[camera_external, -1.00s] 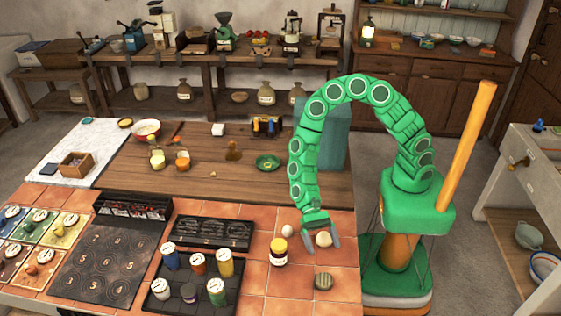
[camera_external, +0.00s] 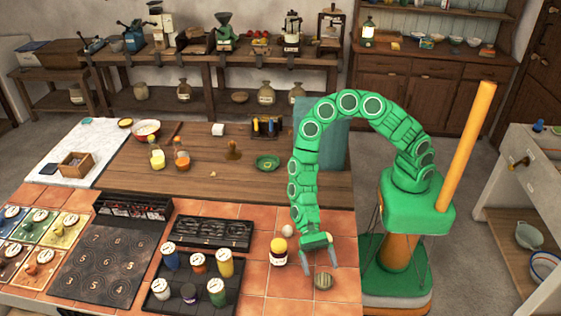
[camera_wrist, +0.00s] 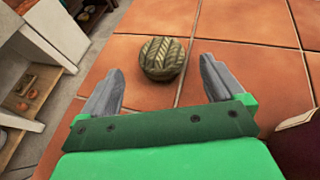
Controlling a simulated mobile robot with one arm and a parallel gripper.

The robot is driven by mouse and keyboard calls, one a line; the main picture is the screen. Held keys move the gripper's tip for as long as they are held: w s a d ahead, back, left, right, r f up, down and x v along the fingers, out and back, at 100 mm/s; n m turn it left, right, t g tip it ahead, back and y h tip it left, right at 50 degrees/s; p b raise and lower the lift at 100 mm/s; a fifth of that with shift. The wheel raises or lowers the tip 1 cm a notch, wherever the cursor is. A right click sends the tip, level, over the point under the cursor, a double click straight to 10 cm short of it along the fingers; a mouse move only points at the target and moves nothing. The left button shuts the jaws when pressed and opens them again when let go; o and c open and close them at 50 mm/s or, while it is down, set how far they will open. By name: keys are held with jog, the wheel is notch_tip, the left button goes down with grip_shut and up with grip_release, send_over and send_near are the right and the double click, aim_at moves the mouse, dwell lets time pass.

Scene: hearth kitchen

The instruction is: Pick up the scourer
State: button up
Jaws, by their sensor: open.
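The scourer (camera_external: 323,281) looks like a small round, greenish-brown pad with a ridged, woven top. It lies flat on the orange tiles near the counter's front right. In the wrist view the scourer (camera_wrist: 163,58) sits ahead of the fingers, between their lines and a little beyond the tips. My gripper (camera_external: 320,265) is open and empty, pointing down just behind the scourer. The grey fingers also show spread apart in the wrist view (camera_wrist: 161,70). I see no contact between them and the scourer.
A small pale round thing (camera_external: 287,230) lies behind that jar. A dark tray (camera_external: 207,308) with several jars is further left. Bare tiles (camera_external: 288,294) surround the scourer.

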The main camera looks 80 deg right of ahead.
aim_at(323, 274)
jog(key=shift+x, duration=2.1)
jog(key=shift+w+r, duration=0.1)
jog(key=shift+c, duration=0.3)
jog(key=c, duration=1.1)
